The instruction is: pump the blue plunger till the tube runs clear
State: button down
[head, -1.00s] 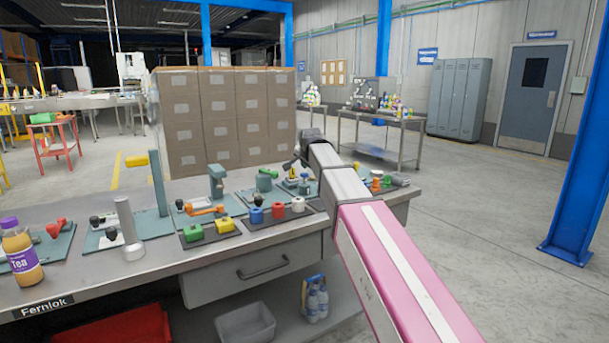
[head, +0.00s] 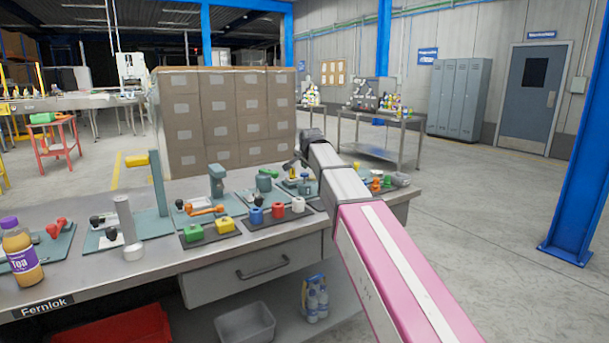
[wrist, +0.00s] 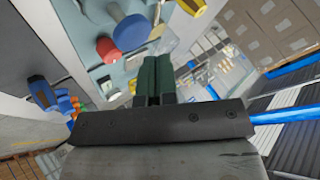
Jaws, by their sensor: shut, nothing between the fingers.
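A blue round-topped plunger (wrist: 131,32) stands on a pale plate in the wrist view, just left of my fingertips. In the head view a small blue part (head: 304,186) shows on a plate beneath the end of my arm. My gripper (wrist: 153,64) is shut and empty, its dark green fingers together. The fingers appear apart from the plunger, though the gap in depth is hard to judge. In the head view my gripper (head: 296,166) hangs over the bench's far side, small and partly hidden by my wrist. The tube and its contents cannot be made out clearly.
A red knob (wrist: 108,49) and a yellow part (wrist: 191,6) are close to the plunger. The bench (head: 75,282) holds several fixtures, a dark tray of coloured blocks (head: 215,238) and a tea bottle (head: 20,250). Stacked cartons (head: 225,120) stand behind.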

jog(key=shift+f, duration=0.15)
jog(key=shift+f, duration=0.25)
jog(key=shift+f, duration=1.25)
dwell(1.9)
jog(key=shift+r, duration=1.65)
jog(key=shift+r, duration=2.5)
